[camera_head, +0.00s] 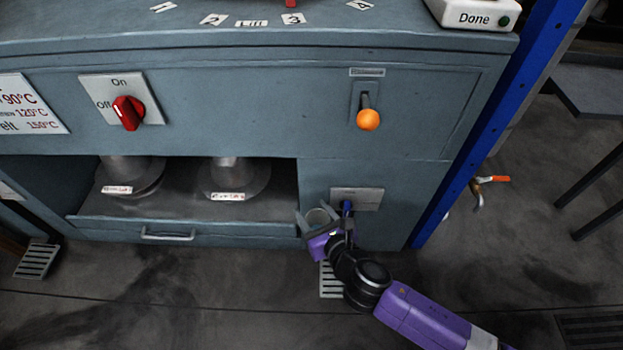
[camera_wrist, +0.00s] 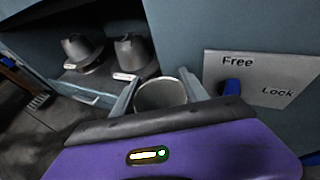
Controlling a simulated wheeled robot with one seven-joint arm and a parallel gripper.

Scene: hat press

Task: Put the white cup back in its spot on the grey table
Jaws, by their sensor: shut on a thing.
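The cup (camera_head: 319,217) looks pale grey and sits between the two fingers of my gripper (camera_head: 317,220), low in front of the blue-grey machine. The wrist view shows its open rim (camera_wrist: 162,81) facing up between the fingertips, with a finger against each side. My gripper is shut on it, and the cup is held up clear of the floor. The cup's lower part is hidden behind the gripper body.
The machine (camera_head: 235,95) fills the view's upper part, with a red knob (camera_head: 128,112), an orange-tipped lever (camera_head: 368,119) and a blue Free/Lock lever (camera_wrist: 232,88) close beside my gripper. Two hat forms (camera_head: 228,178) stand in its left recess. A blue post (camera_head: 470,140) rises right; open floor lies in front.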

